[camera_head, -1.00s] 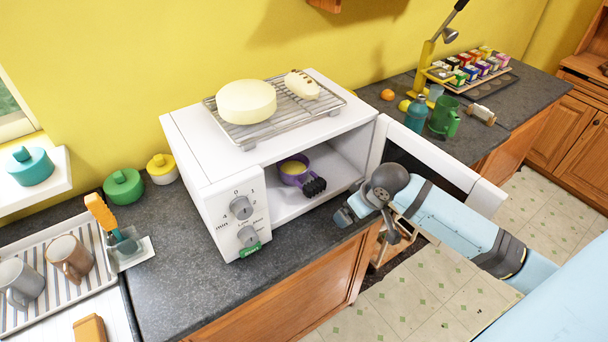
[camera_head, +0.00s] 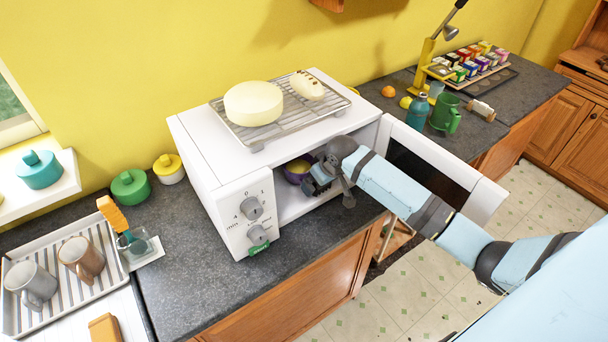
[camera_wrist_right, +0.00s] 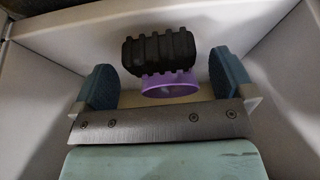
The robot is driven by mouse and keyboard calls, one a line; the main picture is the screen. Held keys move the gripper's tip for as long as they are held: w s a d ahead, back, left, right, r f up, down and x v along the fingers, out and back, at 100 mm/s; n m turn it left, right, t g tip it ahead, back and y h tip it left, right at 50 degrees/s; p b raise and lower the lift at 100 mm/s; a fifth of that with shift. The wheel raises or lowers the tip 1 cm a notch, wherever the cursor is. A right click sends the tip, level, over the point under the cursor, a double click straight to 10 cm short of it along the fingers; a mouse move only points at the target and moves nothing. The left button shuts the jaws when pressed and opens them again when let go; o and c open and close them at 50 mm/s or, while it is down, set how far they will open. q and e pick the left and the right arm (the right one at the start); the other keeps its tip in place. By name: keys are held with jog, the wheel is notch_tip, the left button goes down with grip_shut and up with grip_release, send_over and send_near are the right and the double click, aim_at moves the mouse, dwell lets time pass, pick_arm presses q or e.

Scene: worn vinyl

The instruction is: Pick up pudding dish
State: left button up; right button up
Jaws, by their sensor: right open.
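The pudding dish (camera_head: 296,168) is a small purple dish with yellow contents, standing inside the open white microwave (camera_head: 207,178). My right gripper (camera_head: 318,182) reaches into the microwave's front opening and partly hides the dish in the head view. In the right wrist view the dish (camera_wrist_right: 170,84) shows purple with a ribbed black handle (camera_wrist_right: 160,48) towards the gripper's middle. The right gripper's (camera_wrist_right: 164,78) blue-padded fingers are apart, one to each side of the handle and dish, with visible gaps. My left gripper is not in view.
The microwave door (camera_head: 440,165) hangs open to the right of my right arm. A wire rack (camera_head: 290,118) on top carries a round pale cake and a small loaf. A striped tray (camera_head: 75,260) with mugs is at the left. The counter (camera_head: 200,270) in front is clear.

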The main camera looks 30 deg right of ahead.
jog(key=shift+x, duration=1.25)
jog(key=c, duration=1)
jog(key=shift+c, duration=1.4)
jog(key=shift+r, duration=0.1)
